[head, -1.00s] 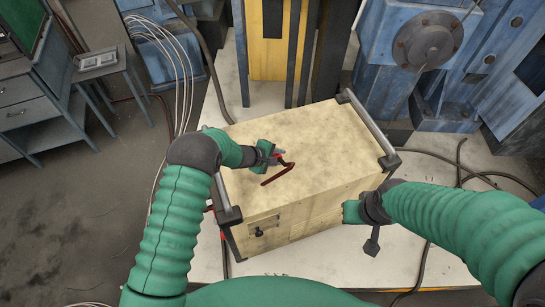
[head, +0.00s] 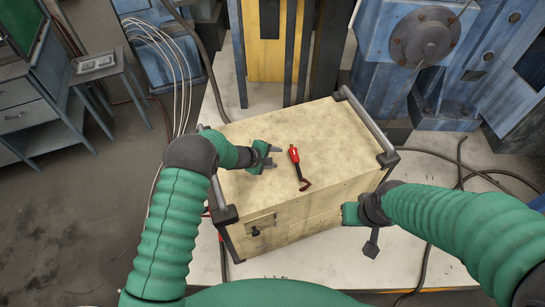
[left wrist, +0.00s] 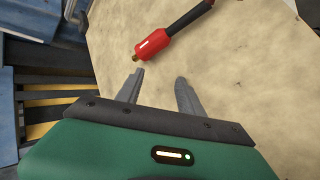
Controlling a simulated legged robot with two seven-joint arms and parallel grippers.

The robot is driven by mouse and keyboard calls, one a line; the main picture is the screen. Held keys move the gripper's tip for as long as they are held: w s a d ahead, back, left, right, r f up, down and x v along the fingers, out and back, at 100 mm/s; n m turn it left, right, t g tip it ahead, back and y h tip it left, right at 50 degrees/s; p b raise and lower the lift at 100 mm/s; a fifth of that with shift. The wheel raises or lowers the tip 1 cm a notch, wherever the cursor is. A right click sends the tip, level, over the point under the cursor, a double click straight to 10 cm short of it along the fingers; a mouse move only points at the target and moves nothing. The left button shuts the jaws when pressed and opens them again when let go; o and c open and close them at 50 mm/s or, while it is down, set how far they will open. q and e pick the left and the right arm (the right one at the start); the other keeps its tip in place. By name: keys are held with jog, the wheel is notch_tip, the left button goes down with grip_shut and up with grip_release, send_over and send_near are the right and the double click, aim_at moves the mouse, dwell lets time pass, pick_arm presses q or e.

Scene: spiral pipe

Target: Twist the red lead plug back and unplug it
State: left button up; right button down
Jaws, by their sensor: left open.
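The red lead plug (head: 294,156) lies loose on top of the pale box (head: 235,190), with its dark end toward the box's front edge. My left gripper (head: 278,157) is open and empty just left of the plug, its fingers pointing toward it. In the left wrist view, the red plug (left wrist: 162,41) with its brass tip lies beyond the open fingers (left wrist: 160,76), apart from them. A dark socket-like fitting (head: 256,232) shows on the box's front face. My right gripper (head: 351,213) is beside the box's front right; its fingers are not clear.
Dark rails (head: 367,122) run along the box's two short top edges. The rest of the box top is clear. Black cables (head: 470,172) lie on the pale floor plate at right. Blue machinery (head: 425,50) stands behind, and a grey desk (head: 40,110) stands at far left.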

pick_arm(q)
jog(key=shift+s+f, duration=0.35)
jog(key=shift+f, duration=0.1)
pick_arm(e)
jog(key=shift+a, duration=0.45)
pick_arm(q)
jog(key=shift+d, duration=0.1)
pick_arm(e)
jog(key=shift+d, duration=0.1)
pick_arm(q)
jog(key=shift+s+r, duration=0.1)
jog(key=shift+s+a+r, duration=0.1)
jog(key=shift+a+r, duration=0.1)
jog(key=shift+r, duration=0.05)
jog(key=v, duration=0.6)
jog(key=shift+w+a+r, duration=0.2)
jog(key=shift+w+r, duration=0.05)
jog(key=shift+r, duration=0.15)
jog(key=v, duration=0.9)
jog(key=shift+a+p, duration=0.35)
jog(key=shift+a, duration=0.05)
pick_arm(e)
jog(key=shift+w+d+r, duration=0.15)
jog(key=shift+w+r, duration=0.05)
jog(key=shift+w, duration=0.05)
